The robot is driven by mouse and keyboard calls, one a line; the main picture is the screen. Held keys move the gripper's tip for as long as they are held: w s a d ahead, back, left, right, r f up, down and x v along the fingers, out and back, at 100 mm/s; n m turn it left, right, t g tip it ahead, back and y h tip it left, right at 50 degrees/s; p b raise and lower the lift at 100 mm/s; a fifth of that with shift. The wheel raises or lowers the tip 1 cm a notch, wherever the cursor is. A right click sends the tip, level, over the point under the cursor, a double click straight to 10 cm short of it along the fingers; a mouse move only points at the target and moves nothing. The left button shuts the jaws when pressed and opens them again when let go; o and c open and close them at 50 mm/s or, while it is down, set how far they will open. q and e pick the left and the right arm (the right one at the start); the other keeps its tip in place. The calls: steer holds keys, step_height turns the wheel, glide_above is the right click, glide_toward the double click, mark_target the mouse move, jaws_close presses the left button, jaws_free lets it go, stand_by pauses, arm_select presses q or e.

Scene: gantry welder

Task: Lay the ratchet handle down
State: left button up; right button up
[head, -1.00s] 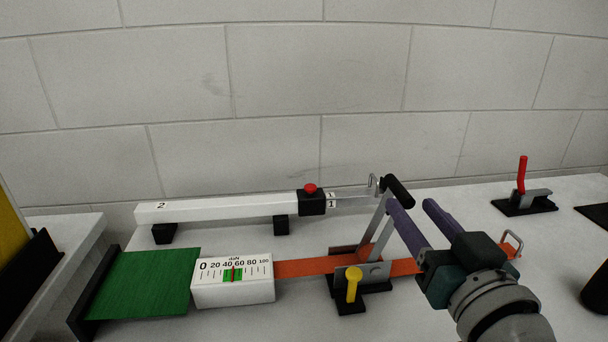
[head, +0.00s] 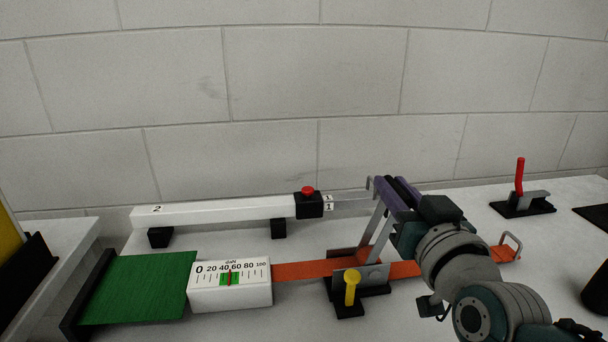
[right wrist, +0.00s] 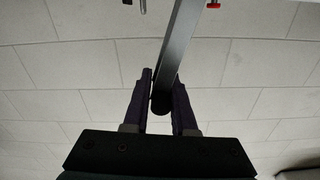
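The ratchet handle (head: 380,231) is a pair of grey bars standing upright, leaning a little right, above the ratchet's base (head: 362,282) on the orange strap (head: 303,270). My right gripper (head: 390,183) is at the top of the handle. Its purple fingers (right wrist: 163,95) lie on both sides of the black grip (right wrist: 160,104) with no clear gap, and look shut on it. In the head view the fingers hide the grip. My left gripper is not in view.
A yellow-topped peg (head: 350,287) stands just in front of the ratchet. A white gauge box (head: 230,294) and green webbing (head: 140,288) lie left. A white bar with a red button (head: 308,190) runs behind. A red-handled clamp (head: 520,178) stands at right.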

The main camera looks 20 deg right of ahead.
jaws_close()
stand_by(0.9)
